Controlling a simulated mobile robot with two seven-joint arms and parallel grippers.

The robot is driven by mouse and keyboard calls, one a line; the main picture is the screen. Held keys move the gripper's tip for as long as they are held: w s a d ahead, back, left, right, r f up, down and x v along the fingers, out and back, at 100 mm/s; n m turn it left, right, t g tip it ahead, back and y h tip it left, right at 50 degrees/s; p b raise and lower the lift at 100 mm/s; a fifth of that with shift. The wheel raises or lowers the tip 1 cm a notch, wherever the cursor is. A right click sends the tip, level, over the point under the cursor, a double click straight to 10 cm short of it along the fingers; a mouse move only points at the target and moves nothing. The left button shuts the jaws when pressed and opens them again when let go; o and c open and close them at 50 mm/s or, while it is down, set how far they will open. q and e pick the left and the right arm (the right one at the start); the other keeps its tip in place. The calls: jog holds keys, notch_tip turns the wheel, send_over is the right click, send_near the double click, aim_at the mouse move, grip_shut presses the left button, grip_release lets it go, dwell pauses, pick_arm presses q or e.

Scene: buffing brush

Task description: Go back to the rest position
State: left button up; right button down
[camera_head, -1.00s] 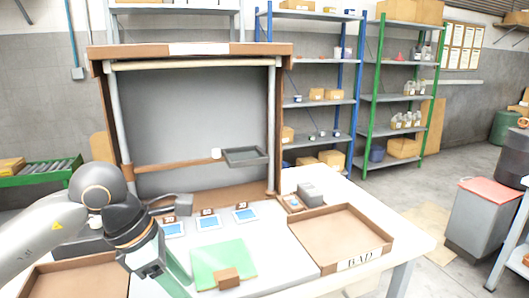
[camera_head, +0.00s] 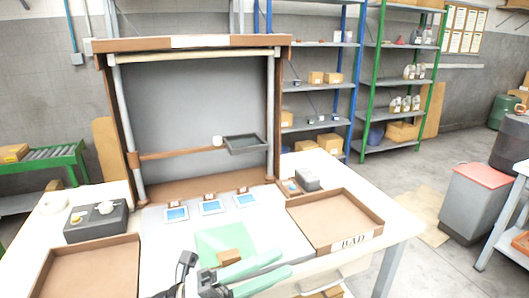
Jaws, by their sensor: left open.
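My left gripper (camera_head: 284,261) shows at the bottom middle, its two pale green fingers apart and pointing right, with nothing seen between them. It is in front of a green square mat (camera_head: 217,240) on the white table. A small brown block (camera_head: 229,257) sits on the mat's front part, just behind the fingers in the picture. A grey block-like item (camera_head: 307,180) is by a small box at the table's back right. I cannot tell which item is the brush. My right gripper is not in view.
A brown tray marked BAD (camera_head: 372,231) stands at the right, another brown tray (camera_head: 62,275) at the front left. Three small blue-screened panels (camera_head: 211,206) stand behind the mat. A dark control box (camera_head: 96,222) is at the left. A framed grey board (camera_head: 190,120) rises behind.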

pick_arm(q)
jog(key=w+a+f+n+t+y+p, duration=0.1)
jog(key=w+a+f+n+t+y, duration=0.1)
jog(key=a+f+n+t+y, duration=0.65)
jog(key=w+a+f+n+t+y+p, duration=0.1)
jog(key=a+f+n+t+y, duration=0.45)
jog(key=f+n, duration=0.85)
jog(key=s+a+f+n+g+y, duration=0.1)
jog(key=s+f+n+g+y, duration=0.2)
jog(key=s+f, duration=0.4)
jog(key=s+a+f+n+g+y+p, duration=0.1)
jog(key=s+a+f+n+g+y, duration=0.1)
jog(key=s+f+n+g, duration=0.4)
jog(key=shift+s+a+f+n+y, duration=0.25)
jog(key=shift+s+f+n+y, duration=0.3)
jog(key=shift+s, duration=0.6)
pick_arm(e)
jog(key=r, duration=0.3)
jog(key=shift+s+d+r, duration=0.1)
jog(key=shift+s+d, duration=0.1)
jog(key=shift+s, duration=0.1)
